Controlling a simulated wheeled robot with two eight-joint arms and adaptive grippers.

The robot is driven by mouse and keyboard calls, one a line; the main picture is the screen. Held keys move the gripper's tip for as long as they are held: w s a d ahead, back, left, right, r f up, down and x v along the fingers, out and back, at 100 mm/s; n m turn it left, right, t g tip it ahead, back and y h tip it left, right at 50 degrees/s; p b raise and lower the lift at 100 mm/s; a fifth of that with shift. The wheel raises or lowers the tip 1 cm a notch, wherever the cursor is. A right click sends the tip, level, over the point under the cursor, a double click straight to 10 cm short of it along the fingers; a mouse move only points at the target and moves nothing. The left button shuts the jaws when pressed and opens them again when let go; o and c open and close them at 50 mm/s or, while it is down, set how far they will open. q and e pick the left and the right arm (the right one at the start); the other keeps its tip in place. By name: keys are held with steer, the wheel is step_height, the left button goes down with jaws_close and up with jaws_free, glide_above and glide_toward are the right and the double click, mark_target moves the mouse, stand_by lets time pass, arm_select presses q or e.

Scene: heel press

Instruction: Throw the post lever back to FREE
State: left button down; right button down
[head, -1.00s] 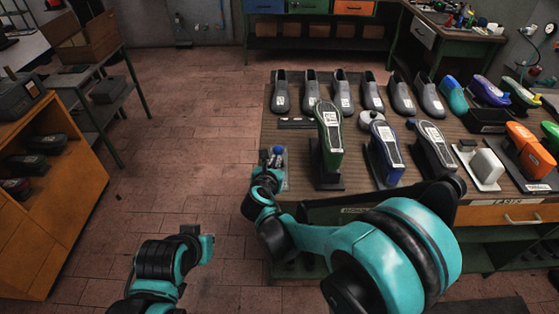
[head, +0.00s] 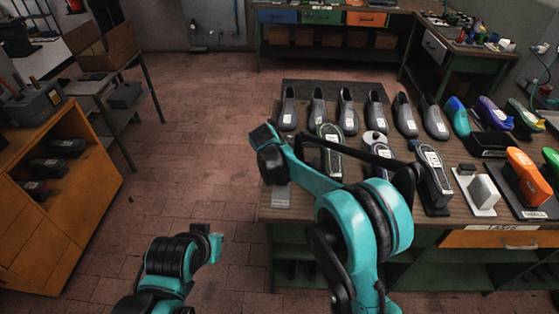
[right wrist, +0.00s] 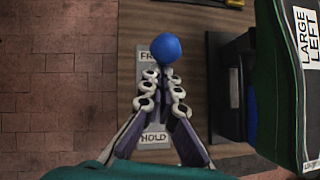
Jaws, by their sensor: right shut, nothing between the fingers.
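The post lever's blue ball knob (right wrist: 165,47) shows in the right wrist view at the FREE end of its label plate (right wrist: 154,120). The FREE word is partly covered; the HOLD word shows nearer the gripper's base. My right gripper (right wrist: 161,78) is shut and empty, its fingertips just below the knob in the picture; I cannot tell whether they touch it. In the head view my right wrist hides the knob, and only a bare part of the plate (head: 280,196) shows. My left gripper (head: 213,241) hangs low over the floor, its fingers unclear, away from the lever.
A green last labelled LARGE LEFT (right wrist: 288,70) stands right of the lever. The bench (head: 300,207) also carries a row of grey shoes (head: 318,108) and several coloured lasts. An orange shelf (head: 50,215) stands at left.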

steer(key=shift+w+f, duration=0.15)
steer(key=shift+w, duration=0.55)
arm_select(q)
steer(key=shift+s, duration=0.15)
arm_select(e)
steer(key=shift+w, duration=0.15)
